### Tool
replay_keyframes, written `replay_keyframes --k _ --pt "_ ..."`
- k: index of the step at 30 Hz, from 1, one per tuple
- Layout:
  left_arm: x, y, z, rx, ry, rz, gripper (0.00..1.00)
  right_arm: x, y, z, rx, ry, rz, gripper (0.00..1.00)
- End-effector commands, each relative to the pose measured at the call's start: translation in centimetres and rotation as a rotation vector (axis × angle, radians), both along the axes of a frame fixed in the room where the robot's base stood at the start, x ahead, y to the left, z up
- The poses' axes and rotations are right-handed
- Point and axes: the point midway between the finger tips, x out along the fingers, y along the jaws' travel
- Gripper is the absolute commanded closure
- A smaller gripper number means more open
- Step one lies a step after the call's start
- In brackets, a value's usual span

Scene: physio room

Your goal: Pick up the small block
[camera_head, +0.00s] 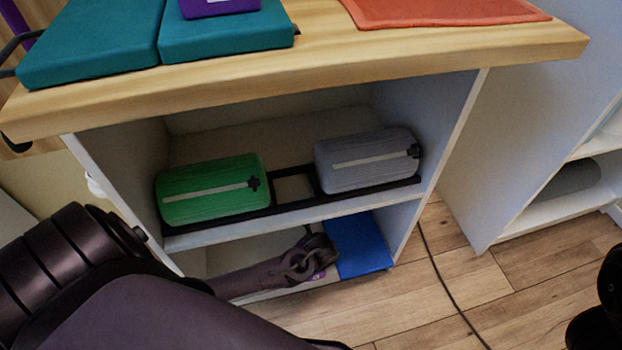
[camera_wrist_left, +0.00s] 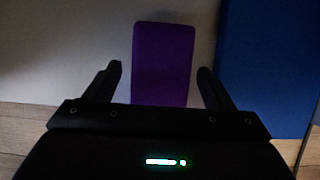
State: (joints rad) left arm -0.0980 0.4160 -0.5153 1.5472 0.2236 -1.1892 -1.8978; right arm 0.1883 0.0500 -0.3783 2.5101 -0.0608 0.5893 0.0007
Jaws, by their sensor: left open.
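A small purple block (camera_wrist_left: 163,62) stands between the two fingers of my left gripper (camera_wrist_left: 159,72) in the left wrist view, with a gap to each finger. My left gripper is open. In the head view my left gripper (camera_head: 318,258) reaches into the lower compartment of the cabinet, and only a bit of the purple block (camera_head: 319,275) shows past it. The rest of the block is hidden there by the gripper. My right gripper is not clearly seen.
A blue block (camera_head: 362,245) stands right of the purple one, also in the wrist view (camera_wrist_left: 270,65). The shelf (camera_head: 300,213) above holds a green roll (camera_head: 210,198) and a grey roll (camera_head: 360,170). Teal pads (camera_head: 90,40) lie on the wooden top (camera_head: 400,58). A cable crosses the floor.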

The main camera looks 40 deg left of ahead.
Motion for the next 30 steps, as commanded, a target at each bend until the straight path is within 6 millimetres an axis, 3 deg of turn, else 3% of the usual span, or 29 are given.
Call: replay_keyframes --k 20,30 --pt "0.01 0.02 -0.41 0.0 0.0 0.0 0.25 -0.01 -0.02 0.58 0.0 -0.001 0.0 0.17" --pt "-0.01 0.02 -0.42 0.0 0.0 0.0 0.69 -0.01 -0.02 0.57 0.0 -0.001 0.0 0.17"
